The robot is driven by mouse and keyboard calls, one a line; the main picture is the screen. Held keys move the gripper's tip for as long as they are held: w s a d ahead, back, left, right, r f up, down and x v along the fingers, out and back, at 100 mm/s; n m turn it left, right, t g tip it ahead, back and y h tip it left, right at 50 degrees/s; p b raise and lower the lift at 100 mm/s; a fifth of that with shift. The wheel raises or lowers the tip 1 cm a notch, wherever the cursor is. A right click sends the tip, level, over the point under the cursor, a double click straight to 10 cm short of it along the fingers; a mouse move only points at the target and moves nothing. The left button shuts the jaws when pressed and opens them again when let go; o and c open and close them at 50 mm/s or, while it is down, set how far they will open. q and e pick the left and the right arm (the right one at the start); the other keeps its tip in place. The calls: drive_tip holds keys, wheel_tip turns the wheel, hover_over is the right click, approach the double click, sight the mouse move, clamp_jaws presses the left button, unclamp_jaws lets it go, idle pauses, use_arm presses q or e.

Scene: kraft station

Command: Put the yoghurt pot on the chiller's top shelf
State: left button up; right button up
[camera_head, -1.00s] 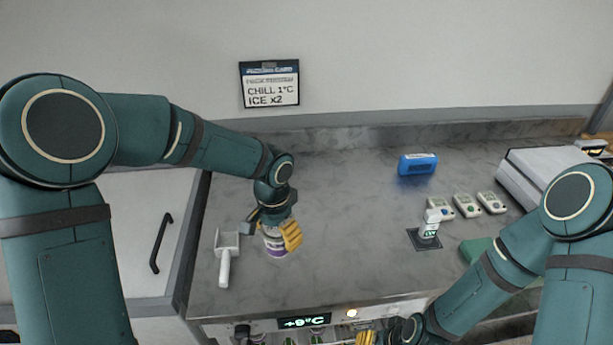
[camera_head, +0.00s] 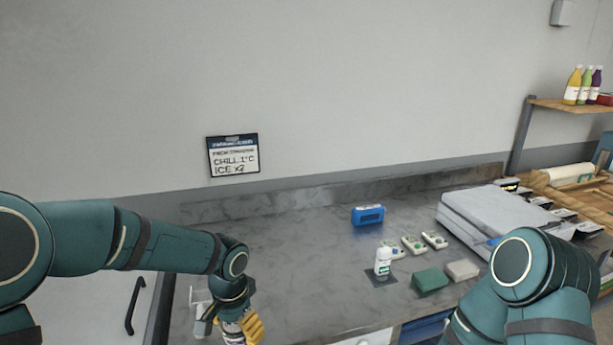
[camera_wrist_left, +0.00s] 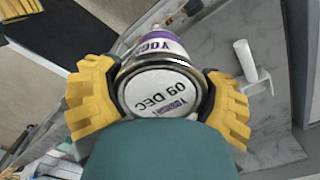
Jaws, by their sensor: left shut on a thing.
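The yoghurt pot (camera_wrist_left: 163,92) is white and purple with a metallic rim. Its face towards the left wrist camera reads "09 DEC". My left gripper (camera_head: 243,329) has its yellow fingers shut on the pot's sides, and it also fills the left wrist view (camera_wrist_left: 160,105). In the head view the pot (camera_head: 232,337) shows only in part at the bottom edge, over the left part of the counter. My right arm enters at lower right, with its gripper out of frame. The chiller's shelves are not visible in the head view.
A blue device (camera_head: 367,215), a white bottle (camera_head: 383,261), a green block (camera_head: 430,280) and a large pale case (camera_head: 492,215) stand farther right.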

use_arm(q)
drive_tip(key=shift+n, duration=0.8)
drive_tip(key=s+f, duration=0.1)
drive_tip(key=f+b, duration=0.1)
drive_tip(key=s+a+f, duration=0.1)
drive_tip(key=f, duration=0.1)
drive_tip(key=shift+s+f, duration=0.1)
drive_tip(key=shift+s, duration=0.25)
drive_tip(key=s+a+f+n+b, duration=0.2)
drive_tip(key=s+f+n, duration=0.1)
drive_tip(key=f, duration=0.5)
drive_tip(key=shift+s+a+f+n+b, duration=0.25)
drive_tip(key=shift+n+b, duration=0.15)
drive_tip(key=shift+n, duration=0.4)
use_arm(e)
drive_tip(key=f, duration=0.2)
drive_tip(key=s+f, duration=0.1)
drive_tip(key=f, duration=0.1)
drive_tip(key=shift+a, duration=0.1)
